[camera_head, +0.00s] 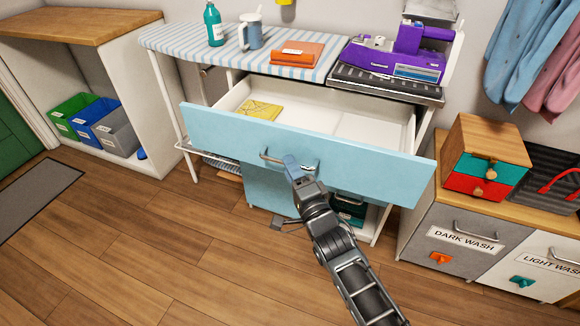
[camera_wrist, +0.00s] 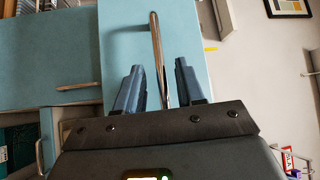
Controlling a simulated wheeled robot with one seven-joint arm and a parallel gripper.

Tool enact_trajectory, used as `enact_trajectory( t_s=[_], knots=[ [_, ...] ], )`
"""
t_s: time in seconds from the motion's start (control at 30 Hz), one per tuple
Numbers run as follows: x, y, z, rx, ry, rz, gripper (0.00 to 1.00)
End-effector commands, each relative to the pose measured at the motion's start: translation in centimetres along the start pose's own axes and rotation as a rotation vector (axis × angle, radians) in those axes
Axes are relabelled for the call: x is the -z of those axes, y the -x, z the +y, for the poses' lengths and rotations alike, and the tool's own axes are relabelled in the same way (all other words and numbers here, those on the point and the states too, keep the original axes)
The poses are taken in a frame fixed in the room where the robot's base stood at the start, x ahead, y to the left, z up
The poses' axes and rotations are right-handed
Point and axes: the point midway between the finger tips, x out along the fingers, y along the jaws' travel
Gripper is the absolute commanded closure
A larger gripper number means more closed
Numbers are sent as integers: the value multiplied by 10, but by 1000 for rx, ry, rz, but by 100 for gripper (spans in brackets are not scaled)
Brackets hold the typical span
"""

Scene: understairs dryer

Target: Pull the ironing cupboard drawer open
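The ironing cupboard drawer has a wide light-blue front (camera_head: 365,160) and stands well out from the cupboard, its white inside showing. A yellow booklet (camera_head: 260,110) lies in its left part. The metal bar handle (camera_head: 270,158) is on the drawer front; it also shows in the wrist view (camera_wrist: 156,40). My gripper (camera_head: 291,165) is at the handle, partly hiding it. In the wrist view my gripper's two blue-grey fingers (camera_wrist: 158,78) stand apart, one on each side of the bar, with gaps visible. Contact at the far side cannot be seen.
A striped ironing top (camera_head: 185,42) with a bottle, mug and orange book is above the drawer. A purple machine (camera_head: 410,55) stands at right. Laundry drawers (camera_head: 450,235) stand close to the drawer's right end. Wooden floor (camera_head: 150,240) is clear at left.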

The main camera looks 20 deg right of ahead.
Motion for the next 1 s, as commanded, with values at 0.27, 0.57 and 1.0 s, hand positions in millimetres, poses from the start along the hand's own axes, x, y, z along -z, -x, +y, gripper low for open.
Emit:
enact_trajectory(
  t_s=[0.27, 0.57, 1.0],
  knots=[
    [0, 47, -1, -4, -2, 0, 62],
    [-1, 67, 0, -2, -1, -1, 62],
    [-1, 67, 1, -2, -1, 0, 62]
  ],
)
